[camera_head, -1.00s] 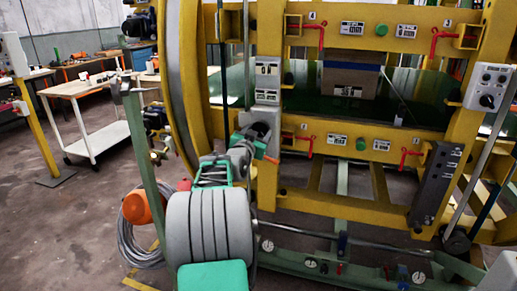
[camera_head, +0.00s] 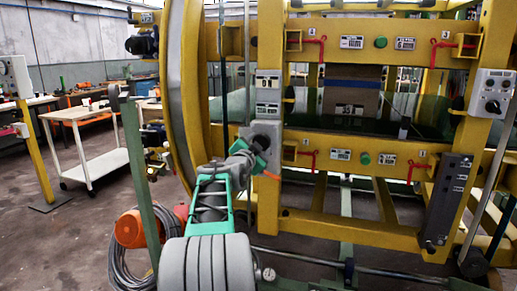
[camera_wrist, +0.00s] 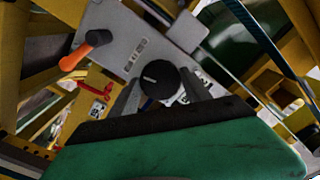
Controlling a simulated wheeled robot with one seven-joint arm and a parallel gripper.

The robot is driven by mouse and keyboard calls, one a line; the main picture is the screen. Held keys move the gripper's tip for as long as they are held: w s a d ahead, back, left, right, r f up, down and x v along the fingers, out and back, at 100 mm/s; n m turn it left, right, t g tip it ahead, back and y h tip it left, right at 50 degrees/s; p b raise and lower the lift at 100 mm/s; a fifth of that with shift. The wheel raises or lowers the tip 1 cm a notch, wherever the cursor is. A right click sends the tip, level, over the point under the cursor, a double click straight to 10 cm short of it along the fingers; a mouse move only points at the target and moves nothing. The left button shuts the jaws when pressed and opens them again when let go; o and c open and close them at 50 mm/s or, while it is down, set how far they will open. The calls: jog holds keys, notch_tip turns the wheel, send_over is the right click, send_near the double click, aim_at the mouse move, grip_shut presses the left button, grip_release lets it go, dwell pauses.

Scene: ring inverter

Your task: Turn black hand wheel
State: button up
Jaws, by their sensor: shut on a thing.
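The black hand wheel (camera_wrist: 160,80) is a round black knob with a light mark line, on a grey control plate in the wrist view. My gripper (camera_wrist: 159,88) has one grey finger on each side of the wheel and is shut on it. In the head view my gripper (camera_head: 254,152) is at the grey box (camera_head: 267,129) on the yellow post. There the wheel is hidden behind the gripper.
An orange-handled lever with a black end (camera_wrist: 85,50) is close to the left of the wheel in the wrist view. A grey panel with another black knob (camera_head: 492,106) is at the right. Yellow beams carry red levers (camera_head: 308,158). A green post (camera_head: 139,180) stands left of my arm.

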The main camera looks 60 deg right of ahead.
jog(key=o, duration=1.4)
jog(key=s+a, duration=0.1)
jog(key=a, duration=0.6)
jog(key=shift+s+a, duration=0.15)
jog(key=shift+a, duration=0.2)
